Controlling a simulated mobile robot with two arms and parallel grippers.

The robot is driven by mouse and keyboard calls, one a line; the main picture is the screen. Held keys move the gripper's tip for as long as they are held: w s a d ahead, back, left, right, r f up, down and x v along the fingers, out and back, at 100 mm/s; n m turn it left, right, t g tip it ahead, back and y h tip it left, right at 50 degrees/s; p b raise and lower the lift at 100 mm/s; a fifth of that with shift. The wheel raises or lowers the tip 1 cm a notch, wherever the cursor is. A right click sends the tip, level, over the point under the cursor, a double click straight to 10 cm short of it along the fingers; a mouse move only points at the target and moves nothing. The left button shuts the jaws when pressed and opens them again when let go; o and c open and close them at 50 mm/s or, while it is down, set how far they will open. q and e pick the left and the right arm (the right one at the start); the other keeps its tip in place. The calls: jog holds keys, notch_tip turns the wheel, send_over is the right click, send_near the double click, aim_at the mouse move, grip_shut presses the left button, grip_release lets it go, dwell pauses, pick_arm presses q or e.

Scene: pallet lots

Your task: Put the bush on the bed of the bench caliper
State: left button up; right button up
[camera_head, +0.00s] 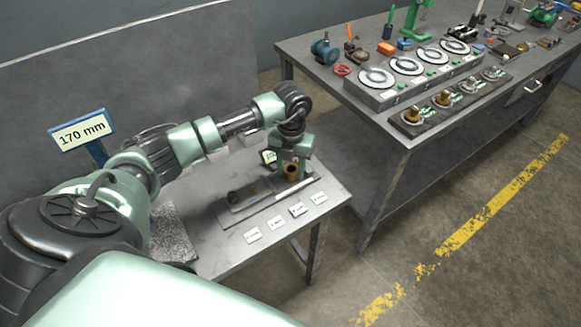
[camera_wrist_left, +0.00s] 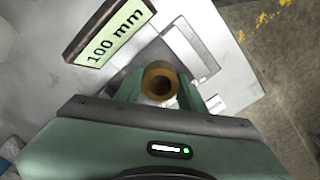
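The bush (camera_head: 291,171), a short brass-brown hollow cylinder, is between the fingertips of my left gripper (camera_head: 290,165). In the left wrist view the bush (camera_wrist_left: 160,80) shows its dark bore, with a green finger of the left gripper (camera_wrist_left: 160,88) against each side. The gripper is shut on it, over the small grey table. A low grey fixture with a long flat plate (camera_head: 262,207) and small dark parts lies below and to the left; it looks like the bench caliper. I cannot tell the height gap. My right gripper is out of view.
Several small white labels (camera_head: 298,209) lie along the small table's front. A "170 mm" sign (camera_head: 82,131) stands at left; a "100 mm" sign (camera_wrist_left: 110,32) is close to the gripper. The long bench (camera_head: 392,140) at right holds several dial stations and pallet spots.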

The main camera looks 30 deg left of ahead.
aim_at(291, 168)
pick_arm(q)
jog(key=shift+o, duration=0.8)
jog(key=shift+a+f, duration=0.1)
jog(key=shift+a, duration=0.15)
jog(key=shift+d+r+p, duration=0.1)
jog(key=shift+r+p, duration=0.3)
jog(key=shift+r, duration=0.1)
notch_tip(291, 168, up, 12)
jog(key=p, duration=0.8)
jog(key=shift+f, duration=0.2)
jog(key=shift+f, duration=0.1)
